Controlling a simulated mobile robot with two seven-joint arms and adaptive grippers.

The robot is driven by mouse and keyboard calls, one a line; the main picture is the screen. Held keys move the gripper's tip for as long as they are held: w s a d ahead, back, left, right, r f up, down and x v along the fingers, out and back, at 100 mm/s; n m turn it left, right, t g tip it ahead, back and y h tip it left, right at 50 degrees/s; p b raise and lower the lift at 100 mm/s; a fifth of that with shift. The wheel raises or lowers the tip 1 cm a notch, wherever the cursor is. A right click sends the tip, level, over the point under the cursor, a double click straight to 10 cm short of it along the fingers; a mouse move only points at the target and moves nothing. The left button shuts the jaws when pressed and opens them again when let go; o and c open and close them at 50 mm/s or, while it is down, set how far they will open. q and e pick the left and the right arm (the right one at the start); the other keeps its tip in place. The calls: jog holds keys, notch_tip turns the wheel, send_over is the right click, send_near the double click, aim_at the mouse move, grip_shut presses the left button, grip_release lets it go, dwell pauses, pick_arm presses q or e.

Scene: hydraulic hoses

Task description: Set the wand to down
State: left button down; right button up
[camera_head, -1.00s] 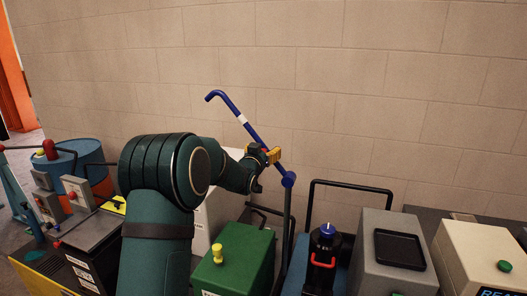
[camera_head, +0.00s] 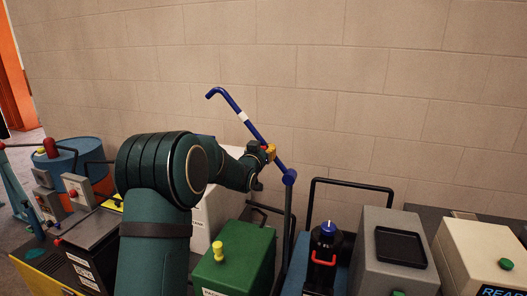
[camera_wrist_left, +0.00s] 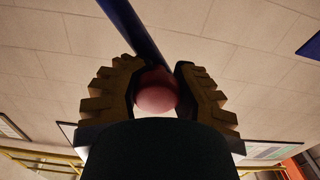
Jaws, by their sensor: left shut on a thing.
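The wand (camera_head: 256,131) is a blue rod with a white band and a bent tip, joined to a blue pivot (camera_head: 290,177) on a grey post. It slants up and to the left from the pivot. My left gripper (camera_head: 268,152) is at the wand's lower part, a little above the pivot. In the left wrist view the two yellow-brown ridged fingers (camera_wrist_left: 155,90) are shut around a pinkish-red round knob (camera_wrist_left: 157,97), with the blue wand (camera_wrist_left: 133,28) running up behind it. My right gripper is in neither view.
A green box (camera_head: 238,262) with a yellow knob stands below my left arm. To the right are a black valve unit with a red handle (camera_head: 322,260), a grey box (camera_head: 372,235) and a cream box (camera_head: 490,255). A block wall stands behind the wand.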

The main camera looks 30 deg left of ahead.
pick_arm(q)
jog(key=shift+f, duration=0.1)
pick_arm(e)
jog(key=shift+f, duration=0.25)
pick_arm(q)
jog(key=s+a+f+n+b, duration=0.1)
jog(key=a+f+n+b, duration=0.3)
jog(key=f+n+b, duration=0.5)
jog(key=f+b, duration=0.1)
jog(key=b, duration=0.4)
jog(key=shift+a+n+b, duration=0.25)
jog(key=shift+n+b, duration=0.15)
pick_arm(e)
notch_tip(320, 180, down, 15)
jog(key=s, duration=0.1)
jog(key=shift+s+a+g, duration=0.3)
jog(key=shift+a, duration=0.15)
pick_arm(q)
jog(key=shift+f, duration=0.15)
jog(key=c, duration=0.6)
grip_release()
jog(key=shift+a, duration=0.1)
jog(key=shift+s, duration=0.15)
jog(key=v, duration=1.2)
